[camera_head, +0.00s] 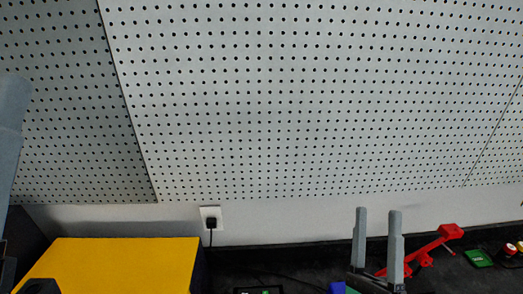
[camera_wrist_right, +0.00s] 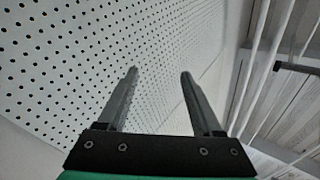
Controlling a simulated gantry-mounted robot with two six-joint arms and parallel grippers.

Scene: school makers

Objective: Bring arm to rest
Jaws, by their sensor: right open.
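My right gripper (camera_head: 376,222) stands at the lower right of the head view with its two grey fingers pointing up, apart and empty. In the right wrist view its fingers (camera_wrist_right: 158,78) are also apart, with only the pegboard wall and ceiling beyond them. At the left edge of the head view a grey part of my left arm shows, cut off by the frame. The fingertips of my left gripper cannot be made out as a pair.
A perforated pegboard (camera_head: 290,100) fills the back. A yellow-topped box (camera_head: 120,262) sits at lower left. A wall socket (camera_head: 211,220) holds a black plug and cable. A red tool-like object (camera_head: 425,250) lies behind my right gripper, and a green board (camera_head: 478,258) lies farther right.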

